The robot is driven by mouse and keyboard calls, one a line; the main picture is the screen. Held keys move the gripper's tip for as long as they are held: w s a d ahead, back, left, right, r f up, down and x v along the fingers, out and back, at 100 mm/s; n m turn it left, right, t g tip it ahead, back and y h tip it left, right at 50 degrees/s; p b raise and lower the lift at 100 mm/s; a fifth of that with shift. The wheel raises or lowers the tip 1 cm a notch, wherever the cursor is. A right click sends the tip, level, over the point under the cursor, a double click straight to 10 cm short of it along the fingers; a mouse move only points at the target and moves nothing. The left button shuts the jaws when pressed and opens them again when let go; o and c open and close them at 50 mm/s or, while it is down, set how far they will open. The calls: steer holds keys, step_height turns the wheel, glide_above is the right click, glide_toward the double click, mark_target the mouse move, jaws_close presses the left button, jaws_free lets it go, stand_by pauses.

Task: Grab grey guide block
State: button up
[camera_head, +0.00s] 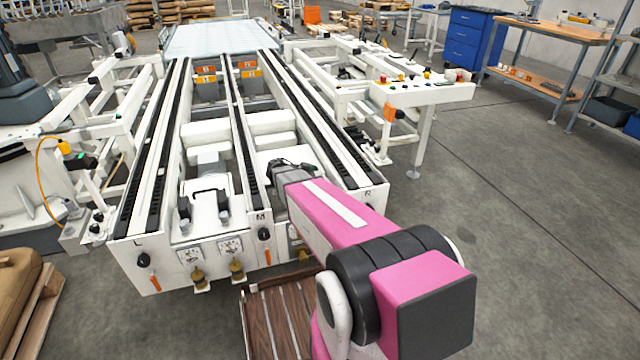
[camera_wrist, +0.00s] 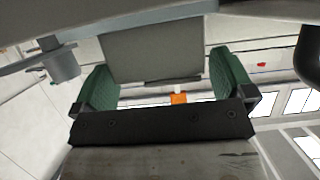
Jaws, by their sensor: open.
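A plain grey block (camera_wrist: 152,52) shows in the upper middle of the wrist view and looks like the grey guide block. My gripper (camera_wrist: 163,80) is open, with one green-padded finger on each side of the block's lower part. A gap shows between the block and the right finger; the left finger is close to its edge, and I cannot tell whether they touch. In the head view my gripper (camera_head: 286,170) is partly hidden at the far end of my pink arm, low over the conveyor frame. I cannot make out the block there.
The white conveyor frame (camera_head: 150,250) with dark chain rails surrounds the gripper. A control panel (camera_head: 425,92) stands to the right. A brown slatted pallet (camera_head: 282,318) lies below my arm. A blue drawer cabinet (camera_head: 465,38) and workbench (camera_head: 550,32) stand back right. The right floor is clear.

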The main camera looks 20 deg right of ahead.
steer(key=x, duration=0.3)
steer(key=shift+d, duration=0.15)
steer(key=c, duration=0.8)
steer(key=shift+o, duration=0.2)
